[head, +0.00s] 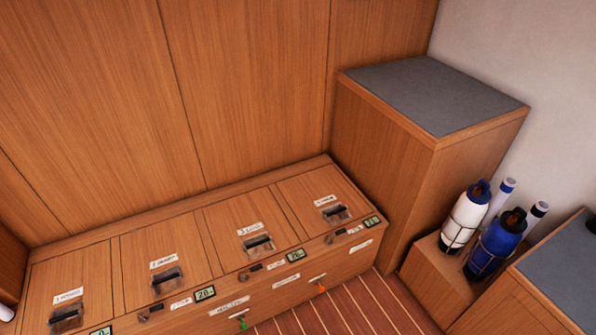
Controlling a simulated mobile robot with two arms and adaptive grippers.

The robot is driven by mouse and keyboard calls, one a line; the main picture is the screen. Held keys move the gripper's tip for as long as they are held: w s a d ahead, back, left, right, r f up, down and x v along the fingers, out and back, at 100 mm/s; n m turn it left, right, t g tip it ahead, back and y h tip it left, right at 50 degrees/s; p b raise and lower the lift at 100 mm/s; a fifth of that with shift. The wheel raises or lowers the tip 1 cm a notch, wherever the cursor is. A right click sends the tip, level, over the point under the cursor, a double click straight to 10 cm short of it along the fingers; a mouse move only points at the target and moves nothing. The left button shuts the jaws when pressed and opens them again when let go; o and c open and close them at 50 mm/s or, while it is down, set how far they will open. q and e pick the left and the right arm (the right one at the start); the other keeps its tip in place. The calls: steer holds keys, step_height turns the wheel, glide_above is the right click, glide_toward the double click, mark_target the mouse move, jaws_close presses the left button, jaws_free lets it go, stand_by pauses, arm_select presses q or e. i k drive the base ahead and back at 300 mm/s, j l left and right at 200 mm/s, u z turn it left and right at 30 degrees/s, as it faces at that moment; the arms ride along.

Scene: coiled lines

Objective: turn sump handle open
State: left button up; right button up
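A long wooden bench (190,222) runs along the panelled wall, with several lidded compartments, each with a dark latch and a white label. On its front face are a small green handle (243,323) near the bottom edge and a small orange handle (321,287) further right. Small dark levers (255,267) sit along the front's upper edge, beside small green number displays (296,255). The labels are too small to read, so I cannot tell which handle is the sump one. Neither of my grippers is in view.
A tall wooden cabinet with a grey top (435,92) stands at the bench's right end. A white bottle-shaped fender (466,217) and a blue one (495,243) stand in a low wooden box (432,268). The striped floor (350,310) in front is clear.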

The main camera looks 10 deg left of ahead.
mark_target(158, 307)
steer(key=j+u, duration=0.1)
steer(key=u, duration=0.65)
steer(key=i+j+u, duration=0.1)
steer(key=u, duration=0.25)
